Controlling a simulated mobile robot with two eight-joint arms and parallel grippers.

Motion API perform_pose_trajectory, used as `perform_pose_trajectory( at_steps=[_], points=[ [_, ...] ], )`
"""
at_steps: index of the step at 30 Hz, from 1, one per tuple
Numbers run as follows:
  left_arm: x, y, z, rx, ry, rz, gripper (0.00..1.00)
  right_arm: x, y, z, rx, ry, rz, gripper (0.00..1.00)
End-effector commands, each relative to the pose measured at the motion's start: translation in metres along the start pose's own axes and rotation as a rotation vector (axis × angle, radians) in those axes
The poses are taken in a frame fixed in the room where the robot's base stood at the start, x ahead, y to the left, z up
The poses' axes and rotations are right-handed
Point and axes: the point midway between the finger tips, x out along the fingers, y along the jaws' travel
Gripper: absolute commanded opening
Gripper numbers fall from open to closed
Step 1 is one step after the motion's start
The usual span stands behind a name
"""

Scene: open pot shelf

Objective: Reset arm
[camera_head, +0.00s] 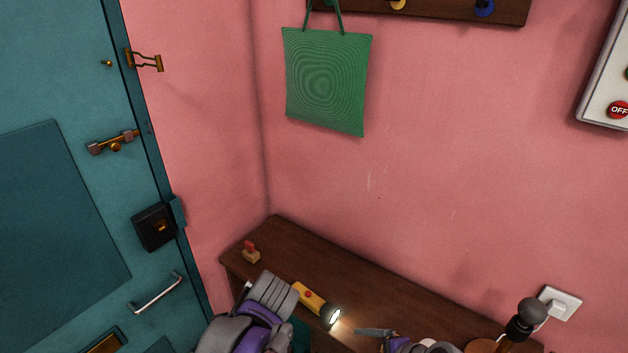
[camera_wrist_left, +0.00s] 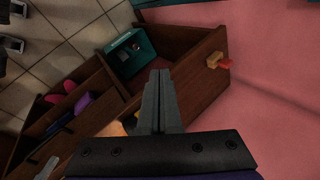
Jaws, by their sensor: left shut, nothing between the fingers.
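My left gripper (camera_wrist_left: 160,85) shows in the left wrist view with its two grey fingers together and nothing between them. Its fingertips are over the dark wooden shelf (camera_wrist_left: 195,90), seen from above. In the head view my grey and purple left arm comes in at the bottom, in front of the shelf (camera_head: 390,295). A slim grey piece with purple behind it shows at the bottom edge, right of the flashlight; I cannot tell surely whether it is my gripper.
A lit yellow flashlight (camera_head: 310,298) and a small block with a red top (camera_head: 250,252) are on the shelf. A teal box (camera_wrist_left: 128,55) sits in a compartment. A green bag (camera_head: 326,85) hangs on the wall. The teal door (camera_head: 60,90) is at left.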

Motion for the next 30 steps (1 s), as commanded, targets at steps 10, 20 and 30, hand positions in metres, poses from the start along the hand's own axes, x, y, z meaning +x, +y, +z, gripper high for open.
perform_pose_trajectory(
  at_steps=[10,20,30],
  points=[
    [-0.024,0.075,0.102,-0.659,0.084,0.154,0.0,-0.063,0.054,0.004,-0.867,0.205,0.265,0.97],
    [-0.027,0.127,0.136,-1.055,0.13,0.24,0.0,-0.102,0.082,-0.005,-1.384,0.273,0.474,0.97],
    [-0.027,0.13,0.138,-1.084,0.134,0.247,0.0,-0.105,0.083,-0.006,-1.425,0.276,0.492,0.97]
  ],
)
